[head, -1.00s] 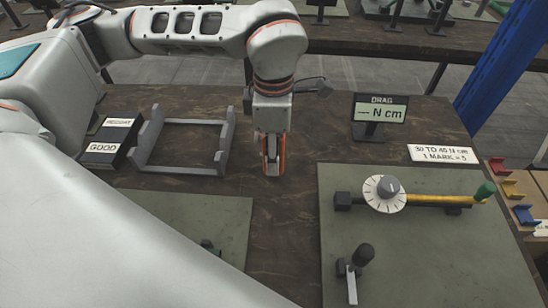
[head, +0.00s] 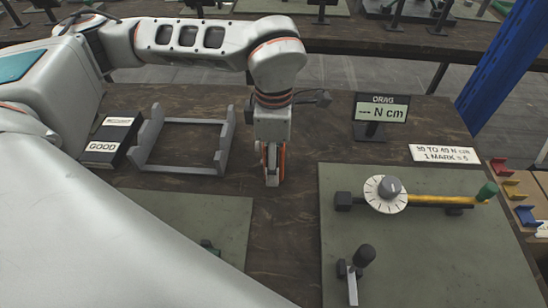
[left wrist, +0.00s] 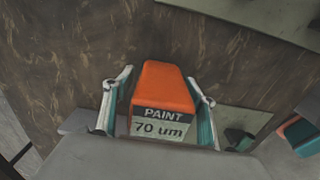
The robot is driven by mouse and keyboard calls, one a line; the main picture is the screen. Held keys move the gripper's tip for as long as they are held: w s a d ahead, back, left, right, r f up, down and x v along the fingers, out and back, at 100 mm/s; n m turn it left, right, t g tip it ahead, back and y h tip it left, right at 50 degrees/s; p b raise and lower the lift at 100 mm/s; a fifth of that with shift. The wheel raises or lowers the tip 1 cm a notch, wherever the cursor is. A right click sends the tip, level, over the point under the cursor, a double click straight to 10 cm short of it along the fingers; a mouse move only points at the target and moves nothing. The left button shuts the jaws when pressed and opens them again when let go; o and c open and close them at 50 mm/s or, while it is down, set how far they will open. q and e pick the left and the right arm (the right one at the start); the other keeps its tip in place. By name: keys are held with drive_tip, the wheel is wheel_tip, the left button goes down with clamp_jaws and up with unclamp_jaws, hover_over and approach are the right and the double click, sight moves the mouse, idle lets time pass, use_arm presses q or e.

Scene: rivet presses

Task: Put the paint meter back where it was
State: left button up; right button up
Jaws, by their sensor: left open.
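The paint meter (left wrist: 165,88) is an orange block with a display reading "PAINT 70 um". In the left wrist view it sits between the two fingers of my left gripper (left wrist: 160,77), which is open with a finger close along each side. In the head view my left gripper (head: 272,180) points down low over the brown bench, right of the grey rack. Some orange shows at its fingers there, but most of the meter is hidden. I cannot tell whether the meter rests on the bench. My right gripper is not in view.
The empty grey rack (head: 181,168) and a dark box with a "GOOD" label (head: 102,147) stand to the left. A green mat (head: 420,255) with a dial fixture (head: 386,190) lies to the right. A "DRAG N cm" display (head: 381,113) stands behind it.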

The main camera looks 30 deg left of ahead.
use_arm(q)
wheel_tip(320, 180, up, 12)
drive_tip(key=shift+r+p, duration=0.15)
drive_tip(key=shift+p, duration=0.45)
drive_tip(key=shift+s, duration=0.1)
